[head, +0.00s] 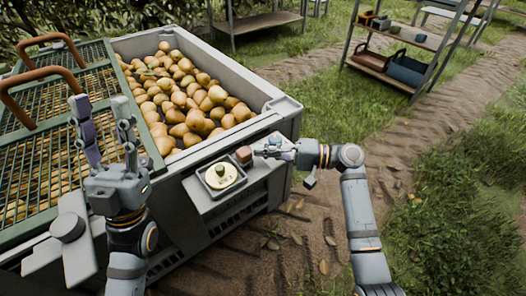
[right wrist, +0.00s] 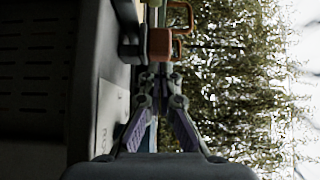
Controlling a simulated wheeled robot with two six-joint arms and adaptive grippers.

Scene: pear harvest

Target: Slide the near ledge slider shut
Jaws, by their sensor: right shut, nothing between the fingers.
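The near ledge (head: 212,205) is a grey shelf on the front side of the pear bin. A small brown block, which looks like the slider's knob (head: 243,154), stands at its right part, beside a square tray. My right gripper (head: 262,152) is shut and empty, with its fingertips just right of the knob. In the right wrist view the brown knob (right wrist: 160,43) lies straight beyond the closed fingertips (right wrist: 160,76); I cannot tell whether they touch. My left gripper (head: 101,108) is open and empty, pointing up in front of the green mesh, left of the ledge.
The grey bin (head: 240,70) is full of pears. Green mesh lids (head: 45,150) with brown handles (head: 30,78) cover the left side. Shelving (head: 420,40) stands behind. Grass and dirt lie open at right.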

